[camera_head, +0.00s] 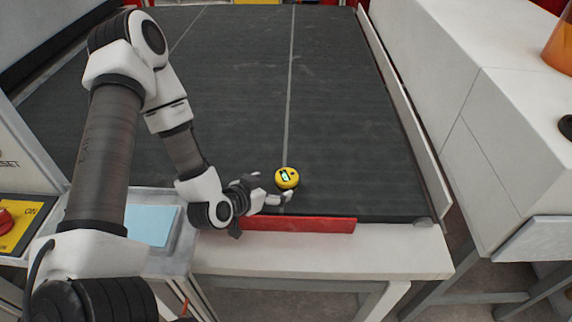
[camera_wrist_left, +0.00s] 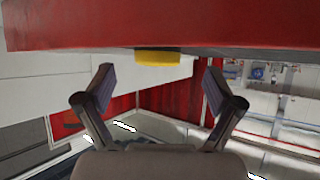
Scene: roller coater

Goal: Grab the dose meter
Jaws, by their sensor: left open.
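The dose meter (camera_head: 287,178) is a small round yellow device with a lit display, on the dark conveyor belt near its front edge. Its yellow side also shows in the left wrist view (camera_wrist_left: 158,57), beyond and between my fingertips, partly behind a red bar. My left gripper (camera_head: 282,190) comes in from the left, right at the meter in the head view. In the left wrist view its fingers (camera_wrist_left: 160,82) are spread apart with nothing between them. I cannot tell whether a finger touches the meter. My right gripper is not in view.
The red bar (camera_head: 300,225) runs along the belt's front edge, close to my left gripper. A white side rail (camera_head: 405,110) and white cabinet (camera_head: 510,130) stand to the right. A control panel (camera_head: 15,225) is at the left. The belt (camera_head: 335,100) behind the meter is clear.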

